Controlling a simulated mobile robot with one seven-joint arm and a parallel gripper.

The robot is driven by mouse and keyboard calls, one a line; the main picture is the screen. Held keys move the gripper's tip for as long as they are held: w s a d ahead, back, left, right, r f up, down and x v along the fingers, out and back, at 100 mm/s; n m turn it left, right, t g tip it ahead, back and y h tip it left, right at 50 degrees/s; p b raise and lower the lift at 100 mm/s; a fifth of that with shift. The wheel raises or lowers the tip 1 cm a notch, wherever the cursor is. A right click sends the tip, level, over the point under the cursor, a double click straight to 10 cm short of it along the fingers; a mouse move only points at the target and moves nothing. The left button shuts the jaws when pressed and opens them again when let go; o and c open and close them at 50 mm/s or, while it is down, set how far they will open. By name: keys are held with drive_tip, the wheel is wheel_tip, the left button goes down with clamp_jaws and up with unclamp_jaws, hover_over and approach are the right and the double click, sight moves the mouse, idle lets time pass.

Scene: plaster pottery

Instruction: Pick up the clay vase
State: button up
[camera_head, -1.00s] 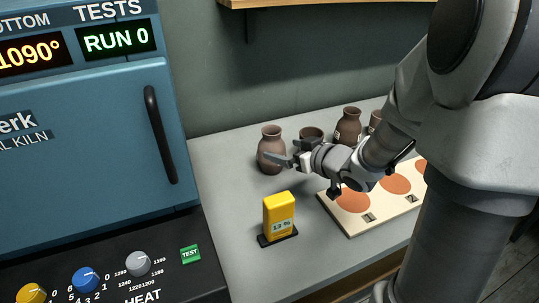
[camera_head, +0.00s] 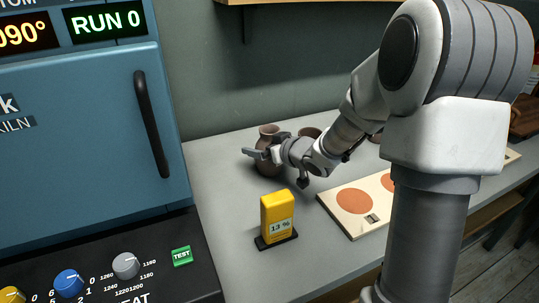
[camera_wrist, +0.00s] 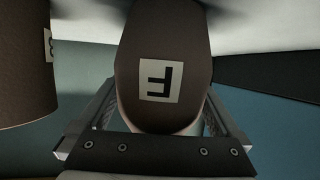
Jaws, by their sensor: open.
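A brown clay vase (camera_head: 268,169) with a narrow neck stands upright on the grey table beside the kiln. My gripper (camera_head: 263,153) is at its upper body in the head view and hides part of it. In the wrist view the vase (camera_wrist: 160,50) lies between the two fingers of my gripper (camera_wrist: 163,98), one on each side. The fingers are open. A white label with a dark F, upside down, faces the wrist camera. I cannot tell whether either finger touches the vase.
Another brown vessel (camera_wrist: 25,65) is close on the left in the wrist view. A brown pot (camera_head: 309,132) stands behind my gripper. A yellow meter (camera_head: 277,217) stands in front, and a pale board with orange discs (camera_head: 354,201) lies right. The blue kiln (camera_head: 80,130) is at left.

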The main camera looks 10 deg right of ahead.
drive_tip(key=c, duration=1.3)
drive_tip(key=shift+r, duration=0.1)
drive_tip(key=shift+c, duration=0.5)
drive_tip(key=shift+r, duration=0.1)
